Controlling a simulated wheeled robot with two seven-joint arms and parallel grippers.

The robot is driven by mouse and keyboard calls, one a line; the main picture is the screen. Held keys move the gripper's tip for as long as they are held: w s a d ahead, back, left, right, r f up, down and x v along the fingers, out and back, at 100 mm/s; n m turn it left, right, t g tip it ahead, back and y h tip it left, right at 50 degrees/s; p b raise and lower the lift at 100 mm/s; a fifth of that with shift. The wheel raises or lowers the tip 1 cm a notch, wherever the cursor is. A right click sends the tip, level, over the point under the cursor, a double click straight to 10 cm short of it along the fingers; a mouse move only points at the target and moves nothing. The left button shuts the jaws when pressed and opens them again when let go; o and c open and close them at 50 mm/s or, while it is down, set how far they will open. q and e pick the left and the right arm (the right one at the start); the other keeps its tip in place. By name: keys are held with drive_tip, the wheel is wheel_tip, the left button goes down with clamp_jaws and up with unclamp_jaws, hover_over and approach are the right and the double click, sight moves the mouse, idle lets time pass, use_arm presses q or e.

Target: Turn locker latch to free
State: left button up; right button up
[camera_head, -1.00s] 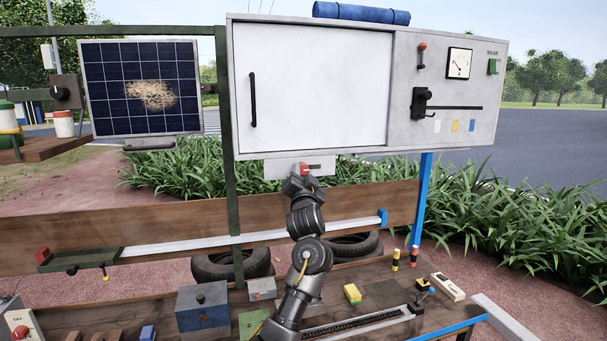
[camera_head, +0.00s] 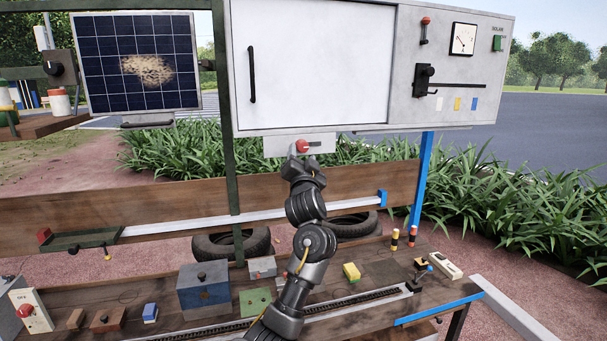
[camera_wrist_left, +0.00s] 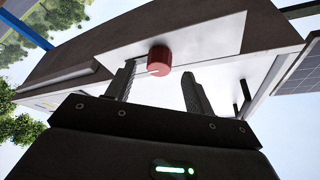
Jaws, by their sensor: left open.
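The locker latch (camera_head: 304,146) has a red knob and sits on a light grey plate under the white locker (camera_head: 320,65). In the left wrist view the red knob (camera_wrist_left: 159,61) shows ahead of the jaws, nearer the left finger. My left gripper (camera_head: 303,163) is just below the latch in the head view. Its two fingers (camera_wrist_left: 162,88) are apart with nothing held between them. I cannot tell whether a finger touches the knob. The locker door with its black handle (camera_head: 252,75) is closed. My right gripper is not in view.
A solar panel (camera_head: 137,63) with a sandy patch hangs at left. A control panel with a gauge (camera_head: 463,39) is at right. Below, a wooden bench carries a blue-grey box (camera_head: 204,287), a yellow block (camera_head: 351,272) and other small parts. A wooden beam (camera_head: 150,209) runs behind my arm.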

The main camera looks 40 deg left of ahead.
use_arm(q)
drive_tip(key=b+v, duration=0.2)
drive_tip(key=v, duration=0.6)
idle(0.4)
